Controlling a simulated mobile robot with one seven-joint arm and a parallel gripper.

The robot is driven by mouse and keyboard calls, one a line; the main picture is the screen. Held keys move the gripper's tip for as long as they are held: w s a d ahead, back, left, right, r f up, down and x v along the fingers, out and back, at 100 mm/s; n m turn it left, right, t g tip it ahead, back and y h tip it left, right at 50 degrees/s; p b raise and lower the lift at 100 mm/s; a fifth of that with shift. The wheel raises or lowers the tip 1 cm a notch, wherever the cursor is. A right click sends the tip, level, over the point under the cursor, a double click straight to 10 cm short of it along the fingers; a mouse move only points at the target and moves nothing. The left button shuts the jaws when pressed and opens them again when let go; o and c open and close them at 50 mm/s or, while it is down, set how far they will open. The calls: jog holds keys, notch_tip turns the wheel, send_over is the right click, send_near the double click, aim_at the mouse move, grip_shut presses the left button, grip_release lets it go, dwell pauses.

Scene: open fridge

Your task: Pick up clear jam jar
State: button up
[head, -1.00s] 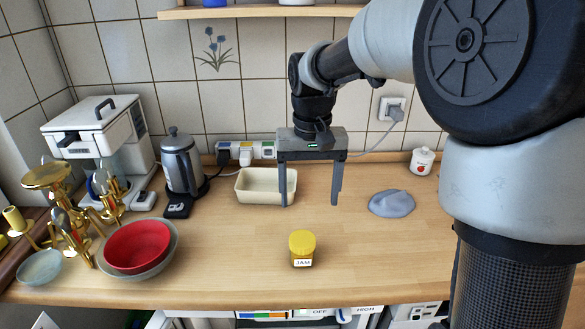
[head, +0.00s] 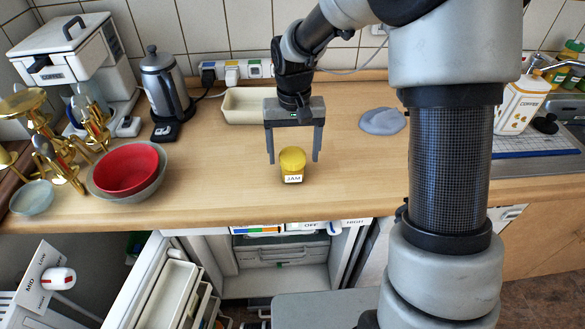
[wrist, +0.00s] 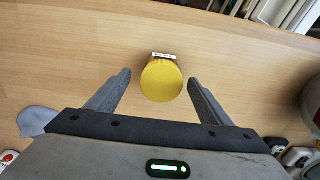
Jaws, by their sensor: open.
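The jam jar (head: 292,165) has a yellow lid and a white label reading JAM. It stands upright on the wooden counter near its front edge. In the wrist view the jar (wrist: 162,81) shows from above, lid towards me, just beyond and between my fingertips. My gripper (head: 293,160) is open and points down, with a finger to either side of the jar in the head view. In the wrist view my gripper (wrist: 158,76) is empty, and there is a gap between each finger and the jar. I cannot tell the exact height of the fingertips.
A red bowl (head: 126,168) inside a grey bowl (head: 160,182) stands left. A cream tray (head: 240,106) lies behind my gripper. A grey-blue flat object (head: 382,121) lies to the right. The open fridge (head: 280,272) is below the counter's front edge. The counter around the jar is clear.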

notch_tip(320, 180, down, 4)
jog(key=shift+w+a+f, duration=0.15)
jog(key=shift+f, duration=0.1)
jog(key=shift+c, duration=0.3)
jog(key=c, duration=1.3)
notch_tip(320, 180, up, 10)
jog(key=shift+r+p, duration=0.1)
jog(key=shift+p, duration=0.2)
